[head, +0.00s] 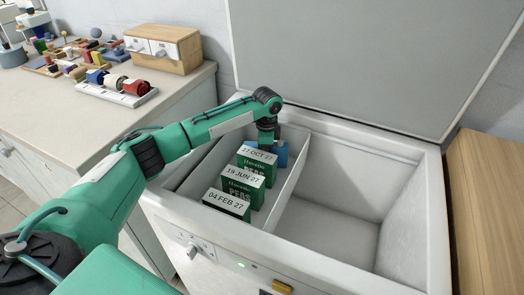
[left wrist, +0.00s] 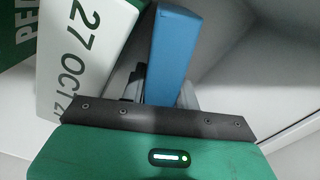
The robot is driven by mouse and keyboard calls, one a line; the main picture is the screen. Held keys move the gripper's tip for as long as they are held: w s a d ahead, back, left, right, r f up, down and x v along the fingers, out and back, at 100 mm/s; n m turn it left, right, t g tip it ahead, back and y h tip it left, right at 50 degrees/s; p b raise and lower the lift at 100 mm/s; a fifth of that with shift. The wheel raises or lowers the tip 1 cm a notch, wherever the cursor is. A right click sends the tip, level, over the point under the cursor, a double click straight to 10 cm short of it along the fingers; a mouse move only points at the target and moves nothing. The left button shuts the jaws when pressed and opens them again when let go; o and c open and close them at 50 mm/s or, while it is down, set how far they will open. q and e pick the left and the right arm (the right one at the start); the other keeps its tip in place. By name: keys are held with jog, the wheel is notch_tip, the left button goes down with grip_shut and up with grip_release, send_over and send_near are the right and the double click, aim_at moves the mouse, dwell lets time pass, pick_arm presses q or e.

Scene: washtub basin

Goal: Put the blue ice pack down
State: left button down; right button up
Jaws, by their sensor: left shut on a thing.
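The blue ice pack (head: 281,154) is in the back part of the left compartment of the white tub, behind the green boxes. It also shows in the left wrist view (left wrist: 172,52), standing on edge between the fingers. My left gripper (head: 268,140) reaches down into that compartment and is shut on the blue ice pack. In the left wrist view the fingers (left wrist: 162,90) are partly hidden by the gripper body. Whether the pack touches the compartment floor cannot be told. My right gripper is not in view.
Several green-and-white boxes stand in a row in the left compartment; the rear one, dated 27 OCT (head: 257,157), is close beside the pack. A thin divider (head: 291,180) separates them from the empty right compartment (head: 345,205). The raised lid (head: 370,60) stands behind. A counter (head: 60,115) is at left.

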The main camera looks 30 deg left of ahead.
pick_arm(q)
jog(key=c, duration=1.5)
grip_release()
jog(key=shift+f, duration=0.1)
jog(key=o, duration=0.5)
jog(key=shift+c, duration=0.2)
jog(key=shift+r, duration=0.2)
notch_tip(320, 180, up, 3)
notch_tip(320, 180, up, 8)
jog(key=shift+f+p, duration=0.1)
jog(key=shift+p, duration=0.5)
jog(key=shift+r, duration=0.5)
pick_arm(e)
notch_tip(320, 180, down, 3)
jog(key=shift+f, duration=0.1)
